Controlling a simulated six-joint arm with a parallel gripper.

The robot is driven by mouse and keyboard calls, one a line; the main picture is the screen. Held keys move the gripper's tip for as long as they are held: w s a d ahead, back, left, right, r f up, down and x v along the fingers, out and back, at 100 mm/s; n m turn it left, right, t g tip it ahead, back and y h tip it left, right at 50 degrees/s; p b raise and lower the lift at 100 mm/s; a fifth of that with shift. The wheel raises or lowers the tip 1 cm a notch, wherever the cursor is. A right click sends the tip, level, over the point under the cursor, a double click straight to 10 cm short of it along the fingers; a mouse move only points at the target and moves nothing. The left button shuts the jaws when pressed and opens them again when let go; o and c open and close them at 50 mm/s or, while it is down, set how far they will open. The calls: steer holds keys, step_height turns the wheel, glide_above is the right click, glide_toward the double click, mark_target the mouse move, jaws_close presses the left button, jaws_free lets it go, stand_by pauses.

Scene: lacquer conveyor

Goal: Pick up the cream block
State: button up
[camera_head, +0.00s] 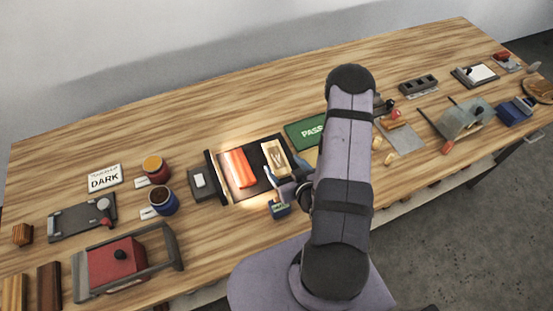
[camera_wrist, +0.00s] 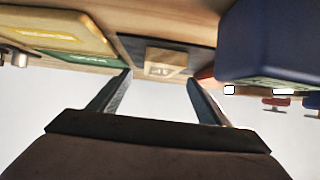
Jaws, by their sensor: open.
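The cream block (camera_head: 274,158) lies at the right end of a dark conveyor belt (camera_head: 256,187), with a dark marking on its top. It also shows in the wrist view (camera_wrist: 166,56), beyond the fingertips and framed between them. My gripper (camera_head: 287,189) is just in front of the block, partly hidden by my arm in the head view. In the wrist view its two fingers (camera_wrist: 159,80) are spread apart with nothing between them. I cannot tell the exact gap from fingertips to block.
An orange-red block (camera_head: 239,168) lies left of the cream block on the belt. A green PASS panel (camera_head: 306,132) is to the right. A small blue labelled object (camera_head: 280,209) stands close by the gripper. Bare wood lies behind the belt.

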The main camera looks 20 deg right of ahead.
mark_target(277, 158)
steer(key=shift+w, duration=0.1)
steer(key=shift+p+x, duration=0.85)
steer(key=shift+x, duration=1.55)
steer(key=c, duration=1.3)
